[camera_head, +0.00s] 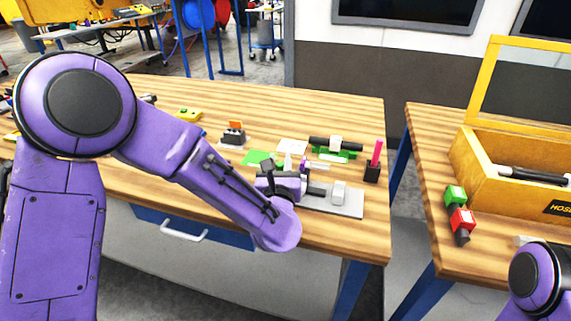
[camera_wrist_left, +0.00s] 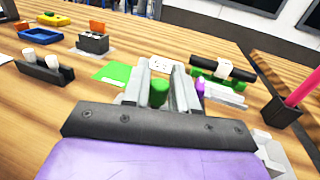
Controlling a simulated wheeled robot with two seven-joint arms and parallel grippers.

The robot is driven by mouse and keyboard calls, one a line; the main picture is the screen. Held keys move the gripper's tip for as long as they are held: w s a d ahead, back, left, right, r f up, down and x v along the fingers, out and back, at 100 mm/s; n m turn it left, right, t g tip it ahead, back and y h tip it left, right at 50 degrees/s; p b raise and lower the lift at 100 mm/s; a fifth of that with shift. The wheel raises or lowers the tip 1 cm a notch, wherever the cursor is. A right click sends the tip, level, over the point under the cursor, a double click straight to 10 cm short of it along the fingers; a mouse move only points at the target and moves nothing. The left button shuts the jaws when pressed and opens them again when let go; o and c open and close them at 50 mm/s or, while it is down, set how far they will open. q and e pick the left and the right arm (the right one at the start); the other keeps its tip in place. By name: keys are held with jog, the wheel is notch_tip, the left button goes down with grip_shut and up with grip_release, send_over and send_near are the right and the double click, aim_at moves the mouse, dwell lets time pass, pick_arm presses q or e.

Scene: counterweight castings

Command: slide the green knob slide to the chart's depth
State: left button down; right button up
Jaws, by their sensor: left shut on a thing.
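My left gripper (camera_wrist_left: 162,88) is shut on the green knob (camera_wrist_left: 158,92), which shows between its two pale fingers in the left wrist view. In the head view my left wrist covers much of the slide's grey base (camera_head: 350,208), and the knob cannot be made out clearly there. A pale block (camera_head: 338,191) stands on the right part of that base. A white card (camera_head: 292,146), possibly the chart, lies behind the gripper; its marks are too small to read. My right arm shows only at the lower right, with its gripper out of view.
A green card (camera_head: 256,158) lies left of the gripper. Behind are a green stand with a dark bar (camera_head: 336,143) and a dark holder with a pink stick (camera_head: 372,170). A dark block with an orange tab (camera_head: 233,135) stands farther left. A yellow crate (camera_head: 480,175) sits on the right table.

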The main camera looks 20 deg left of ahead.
pick_arm(q)
jog(key=shift+a, duration=0.3)
jog(key=c, duration=1)
grip_release()
jog(key=shift+a, duration=0.1)
jog(key=shift+c, duration=0.2)
jog(key=shift+s+d, duration=0.25)
jog(key=b+v, duration=0.2)
jog(key=v, duration=0.8)
jog(key=shift+s+r+b, duration=0.1)
jog(key=shift+b, duration=0.2)
jog(key=shift+a, duration=0.1)
